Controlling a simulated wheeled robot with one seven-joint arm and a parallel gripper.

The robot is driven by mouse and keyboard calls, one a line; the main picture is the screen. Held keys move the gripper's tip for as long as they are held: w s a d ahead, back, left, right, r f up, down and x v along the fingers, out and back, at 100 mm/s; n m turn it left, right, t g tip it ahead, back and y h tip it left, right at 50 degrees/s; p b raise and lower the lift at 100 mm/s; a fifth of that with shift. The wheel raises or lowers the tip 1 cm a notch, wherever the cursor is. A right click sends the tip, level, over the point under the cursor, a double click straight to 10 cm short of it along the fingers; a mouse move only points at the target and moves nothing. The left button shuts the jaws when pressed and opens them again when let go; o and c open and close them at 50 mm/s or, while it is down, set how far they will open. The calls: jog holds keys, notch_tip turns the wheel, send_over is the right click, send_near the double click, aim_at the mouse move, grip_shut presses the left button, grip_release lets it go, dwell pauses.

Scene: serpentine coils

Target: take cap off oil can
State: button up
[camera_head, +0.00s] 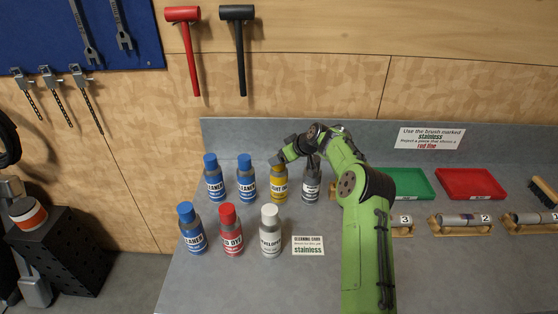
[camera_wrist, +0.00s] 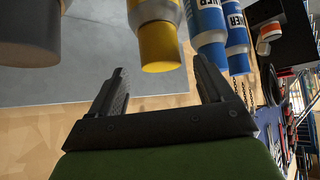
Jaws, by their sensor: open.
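The oil can, a yellow bottle labelled as light oil (camera_head: 279,187), stands upright in the back row on the grey bench. Its top is hidden behind my gripper (camera_head: 281,161) in the head view. In the wrist view its yellow cap (camera_wrist: 160,48) appears on the bottle, pointing down in the picture. My gripper (camera_wrist: 161,70) is open, with one finger to each side of the cap in that picture. The cap lies beyond or level with the fingertips; I cannot tell whether they touch it. Nothing is held.
A dark grey bottle (camera_head: 311,182) stands close on the right, and a blue cleaner bottle (camera_head: 247,182) on the left. Red (camera_head: 231,232) and white (camera_head: 270,234) bottles stand in front. A green tray (camera_head: 408,184) lies right of my arm. The bench front (camera_head: 260,285) is clear.

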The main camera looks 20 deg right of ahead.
jog(key=p+x, duration=0.1)
jog(key=x, duration=0.4)
jog(key=shift+s+a, duration=0.1)
jog(key=shift+s, duration=0.1)
jog(key=c, duration=1)
